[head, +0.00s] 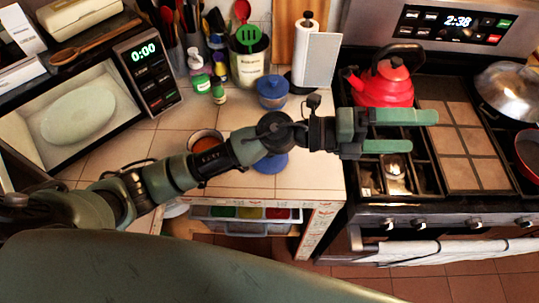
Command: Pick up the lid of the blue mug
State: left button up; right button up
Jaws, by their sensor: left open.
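A blue lidded vessel (272,94), which looks like the blue mug with its lid (271,84) on, stands on the tiled counter left of the paper towel. A second blue thing (271,164) shows below my left arm, partly hidden by it; I cannot tell whether it is a mug or a lid. My left gripper (424,131) is open and empty, with its fingers pointing right above the left part of the stove. It is well to the right of both blue things. My right gripper is not in view.
A red kettle (386,83) stands on the stove just behind my left gripper. A brown-orange mug (205,141) is beside my left arm. A paper towel roll (305,55), utensil holder (248,62) and bottles crowd the back. The front counter tiles (315,172) are clear.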

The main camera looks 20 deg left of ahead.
pick_arm(q)
jog(key=a+f+m+g+y, duration=0.3)
jog(key=f+m+g+y, duration=0.3)
jog(key=f, duration=0.7)
jog(key=w+a+f+y, duration=0.2)
jog(key=a+y, duration=0.2)
jog(key=a, duration=0.4)
jog(key=w+a+f+m+t+y, duration=0.1)
jog(key=w+a+f+y, duration=0.2)
jog(key=a, duration=0.5)
jog(key=w+a+f+t+y, duration=0.1)
jog(key=w+a+f+y, duration=0.1)
jog(key=a+y, duration=0.4)
jog(key=shift+w+a+f, duration=0.15)
jog(key=shift+a+f, duration=0.05)
jog(key=shift+a, duration=0.3)
jog(key=shift+w+a+f, duration=0.1)
jog(key=shift+a+f, duration=0.05)
jog(key=shift+a, duration=0.35)
jog(key=shift+a+f, duration=0.15)
jog(key=shift+a, duration=0.2)
jog(key=shift+f+p, duration=0.65)
jog(key=shift+f, duration=0.25)
jog(key=shift+s+d+f+p, duration=0.1)
jog(key=shift+f+p, duration=0.25)
jog(key=shift+p, duration=0.05)
jog(key=f, duration=0.1)
jog(key=f+p, duration=0.2)
jog(key=shift+s+f, duration=0.3)
jog(key=shift+f, duration=0.6)
